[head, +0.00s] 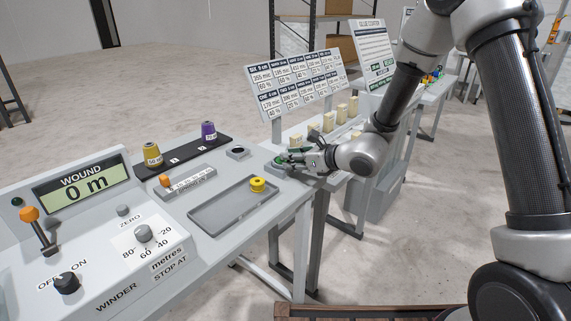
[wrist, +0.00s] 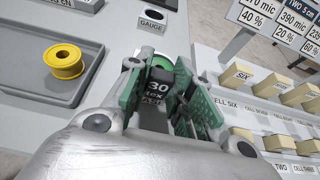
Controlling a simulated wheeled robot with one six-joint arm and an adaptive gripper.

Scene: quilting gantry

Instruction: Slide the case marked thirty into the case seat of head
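My gripper (head: 286,160) is at the right end of the winder bench, low, pointing left in the head view. The lower part of the case is hidden by my gripper. I cannot make out a case seat or the machine head in either view.
A grey tray (head: 212,214) with a yellow bobbin (head: 258,184) lies left of my gripper. Several cream blocks (head: 341,116) line the cell bench, below a label board (head: 296,84).

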